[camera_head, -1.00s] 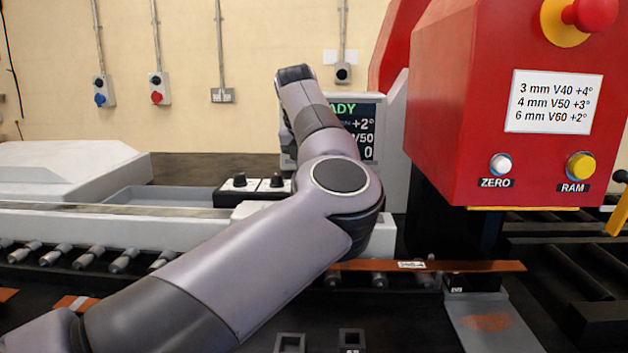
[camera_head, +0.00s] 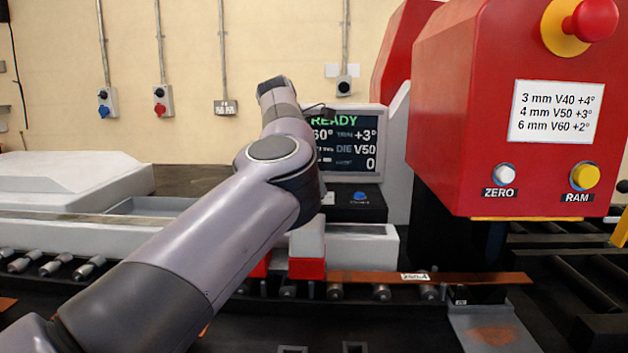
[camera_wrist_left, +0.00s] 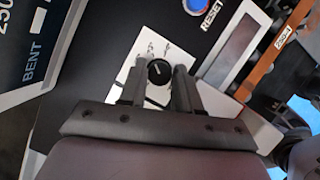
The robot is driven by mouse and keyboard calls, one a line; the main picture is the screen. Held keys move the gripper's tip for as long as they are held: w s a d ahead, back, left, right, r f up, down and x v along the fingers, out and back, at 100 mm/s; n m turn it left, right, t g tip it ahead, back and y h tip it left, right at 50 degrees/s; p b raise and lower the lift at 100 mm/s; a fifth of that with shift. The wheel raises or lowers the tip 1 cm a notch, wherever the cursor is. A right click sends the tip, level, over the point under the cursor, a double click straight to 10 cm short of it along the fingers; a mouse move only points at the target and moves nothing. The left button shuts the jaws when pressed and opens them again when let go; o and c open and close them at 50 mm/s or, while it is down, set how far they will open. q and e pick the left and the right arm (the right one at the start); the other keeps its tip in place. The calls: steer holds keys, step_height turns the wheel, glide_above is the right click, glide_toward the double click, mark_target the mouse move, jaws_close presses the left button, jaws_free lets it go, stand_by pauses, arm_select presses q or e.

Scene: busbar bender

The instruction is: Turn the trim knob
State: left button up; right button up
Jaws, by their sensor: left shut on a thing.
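In the left wrist view, the trim knob (camera_wrist_left: 160,71) is a round black knob with a pale pointer line, on a white plate with unreadable markings. My left gripper (camera_wrist_left: 157,82) is shut on it, with one dark finger on each side. In the head view my left arm hides the gripper and the knob. The display (camera_head: 350,143) reads READY, 60°, TRIM +3°, DIE V50 and 0. A card (camera_head: 556,112) on the red machine lists 3 mm V40 +4°, 4 mm V50 +3°, 6 mm V60 +2°. My right gripper is not in view.
A blue reset button (camera_wrist_left: 222,7) sits beside the knob plate. The red press head (camera_head: 450,120) bears ZERO (camera_head: 504,174) and RAM (camera_head: 585,176) buttons and a red mushroom button (camera_head: 590,18). A copper bar (camera_head: 460,278) lies on rollers in front.

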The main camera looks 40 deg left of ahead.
arm_select(q)
steer(key=shift+m, duration=0.6)
steer(key=o, duration=1)
steer(key=p+v, duration=0.1)
steer(key=v, duration=0.6)
steer(key=shift+a, duration=0.2)
